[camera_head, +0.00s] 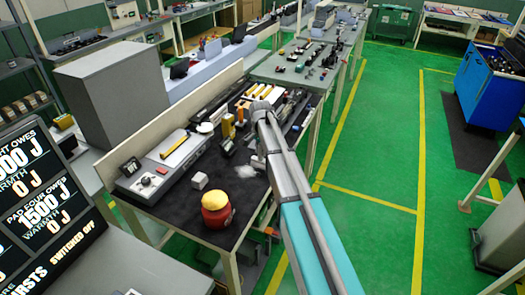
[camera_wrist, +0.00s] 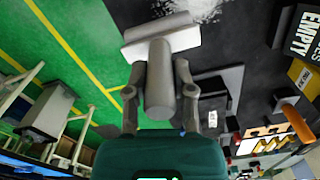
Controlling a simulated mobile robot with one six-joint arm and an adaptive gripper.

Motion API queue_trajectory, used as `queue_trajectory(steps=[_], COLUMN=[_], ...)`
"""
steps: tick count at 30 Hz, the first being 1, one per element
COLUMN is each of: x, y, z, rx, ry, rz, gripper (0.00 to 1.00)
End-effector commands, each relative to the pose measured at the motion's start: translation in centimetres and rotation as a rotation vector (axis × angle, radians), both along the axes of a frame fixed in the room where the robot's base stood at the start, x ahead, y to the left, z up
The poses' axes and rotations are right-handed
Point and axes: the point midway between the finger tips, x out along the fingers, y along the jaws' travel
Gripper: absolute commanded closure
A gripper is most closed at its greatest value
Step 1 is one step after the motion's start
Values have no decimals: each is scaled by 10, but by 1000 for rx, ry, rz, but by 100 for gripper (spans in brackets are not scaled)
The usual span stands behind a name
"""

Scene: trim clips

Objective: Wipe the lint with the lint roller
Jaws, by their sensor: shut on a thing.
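My gripper (camera_wrist: 158,75) is shut on the grey handle of the lint roller (camera_wrist: 160,38), whose white roller head lies crosswise beyond the fingertips. The lint (camera_wrist: 188,10) is a white speckled patch on the black work surface, at the top of the wrist view just past the roller head. In the head view the lint (camera_head: 230,172) is a pale smudge on the dark bench mat. A pale end of the roller (camera_head: 258,161) shows just right of it, beside my arm, which hides most of my gripper. I cannot tell whether the roller touches the surface.
A grey device (camera_head: 165,165) sits behind. Yellow upright items (camera_head: 228,126) and trays stand farther back. Green floor is open to the right.

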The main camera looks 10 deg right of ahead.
Motion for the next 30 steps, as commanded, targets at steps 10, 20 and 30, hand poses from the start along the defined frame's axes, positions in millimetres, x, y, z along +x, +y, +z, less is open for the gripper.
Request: queue_trajectory(steps=[10,20,30], x=[0,0,0], y=[-1,-1,-1], z=[-12,-12,-12], rx=[0,0,0], ry=[0,0,0], rz=[-1,-1,-2], gripper=[100,100,100])
